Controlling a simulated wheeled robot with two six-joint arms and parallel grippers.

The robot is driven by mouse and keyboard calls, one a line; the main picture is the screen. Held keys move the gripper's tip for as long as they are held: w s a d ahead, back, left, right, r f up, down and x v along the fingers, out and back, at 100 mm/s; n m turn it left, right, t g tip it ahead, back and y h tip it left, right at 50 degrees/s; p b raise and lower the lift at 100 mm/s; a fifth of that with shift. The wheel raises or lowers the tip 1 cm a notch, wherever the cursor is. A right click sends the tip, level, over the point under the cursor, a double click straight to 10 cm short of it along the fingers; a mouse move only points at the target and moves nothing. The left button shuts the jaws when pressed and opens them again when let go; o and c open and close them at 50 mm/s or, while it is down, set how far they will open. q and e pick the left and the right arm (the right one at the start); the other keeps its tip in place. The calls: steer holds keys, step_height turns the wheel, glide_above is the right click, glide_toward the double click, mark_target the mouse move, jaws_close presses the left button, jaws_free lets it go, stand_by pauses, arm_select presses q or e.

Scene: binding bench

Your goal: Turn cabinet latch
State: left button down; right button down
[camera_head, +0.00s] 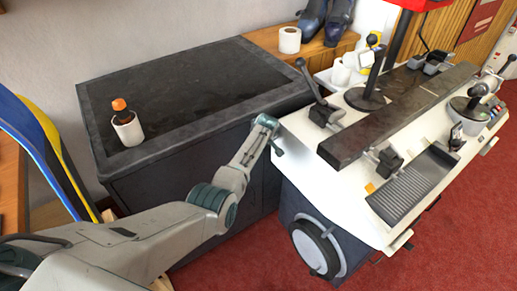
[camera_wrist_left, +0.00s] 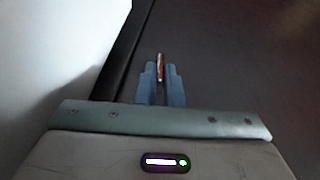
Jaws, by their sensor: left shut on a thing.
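The dark cabinet (camera_head: 125,190) stands at the left, with a black top and a plain dark front. My left arm reaches across in front of it, and my left gripper (camera_head: 277,148) is at the right part of its front, close to the white bench. In the left wrist view the two blue fingers (camera_wrist_left: 160,85) are close together on a thin, upright, red and silvery piece, which looks like the latch (camera_wrist_left: 160,67). In the head view the latch is hidden by the gripper. My right gripper is not in view.
A white cup with an orange-topped tool (camera_head: 127,130) stands on the cabinet top. The white bench (camera_head: 300,135) stands close to the right of my gripper, with a round wheel (camera_head: 315,250) below it. Open red carpet lies in front.

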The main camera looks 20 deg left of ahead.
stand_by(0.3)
arm_select(q)
steer(key=c, duration=1.6)
jaws_free()
steer(key=shift+o, duration=0.2)
steer(key=v, duration=1)
steer(key=shift+d+r, duration=0.25)
steer(key=shift+r, duration=0.1)
